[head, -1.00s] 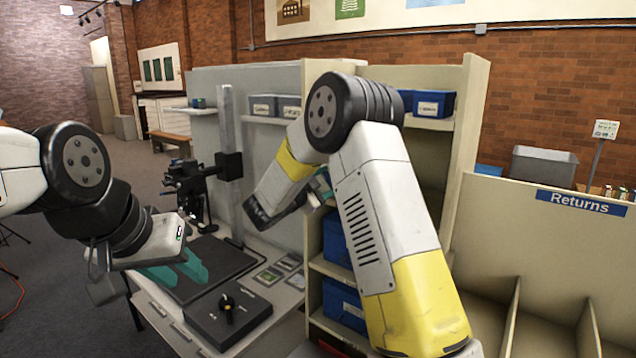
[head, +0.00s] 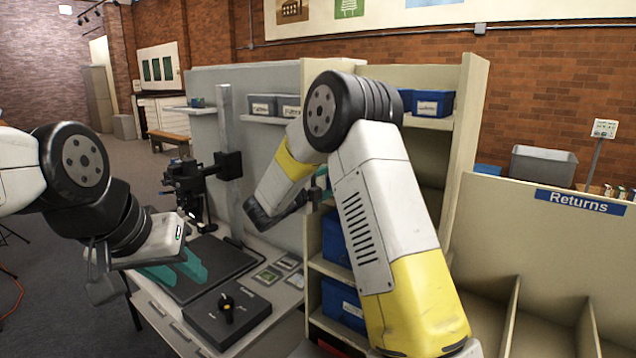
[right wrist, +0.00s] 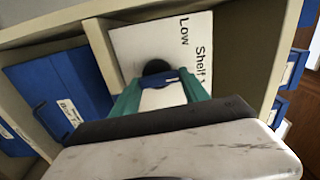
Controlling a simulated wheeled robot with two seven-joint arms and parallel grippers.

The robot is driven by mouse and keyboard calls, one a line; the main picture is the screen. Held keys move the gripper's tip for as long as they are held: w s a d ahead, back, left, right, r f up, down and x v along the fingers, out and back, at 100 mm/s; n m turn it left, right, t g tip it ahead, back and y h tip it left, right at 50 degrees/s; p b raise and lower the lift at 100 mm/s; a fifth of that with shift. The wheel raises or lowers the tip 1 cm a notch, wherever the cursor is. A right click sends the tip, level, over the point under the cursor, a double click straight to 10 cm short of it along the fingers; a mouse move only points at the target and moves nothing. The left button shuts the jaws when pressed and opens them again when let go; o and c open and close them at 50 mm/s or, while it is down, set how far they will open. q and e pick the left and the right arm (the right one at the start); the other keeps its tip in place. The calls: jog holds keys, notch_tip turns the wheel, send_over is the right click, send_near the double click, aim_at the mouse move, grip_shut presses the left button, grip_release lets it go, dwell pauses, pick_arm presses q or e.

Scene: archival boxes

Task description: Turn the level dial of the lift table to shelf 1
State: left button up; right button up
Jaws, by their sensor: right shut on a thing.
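The level dial (right wrist: 157,75) shows in the right wrist view as a dark round knob with a blue bar across it. It sits on a white panel (right wrist: 130,45) printed "Low" and "Shelf" plus a partly hidden mark. My right gripper (right wrist: 158,84) has its green fingers on both sides of the bar and is shut on it. The bar lies roughly across this picture; which mark it points to I cannot tell. In the head view my right arm hides the dial. My left gripper (head: 176,270) is open and empty above the copy stand's dark base.
A control box (head: 228,312) with a black and yellow knob stands on the table below my left gripper. A camera stand (head: 228,165) rises behind. Shelves with blue boxes (head: 432,103) flank my right arm. The Returns unit (head: 585,202) is at the right.

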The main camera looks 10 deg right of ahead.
jog(key=shift+m, duration=0.3)
jog(key=o, duration=1.4)
jog(key=v, duration=0.8)
jog(key=shift+w+d, duration=0.1)
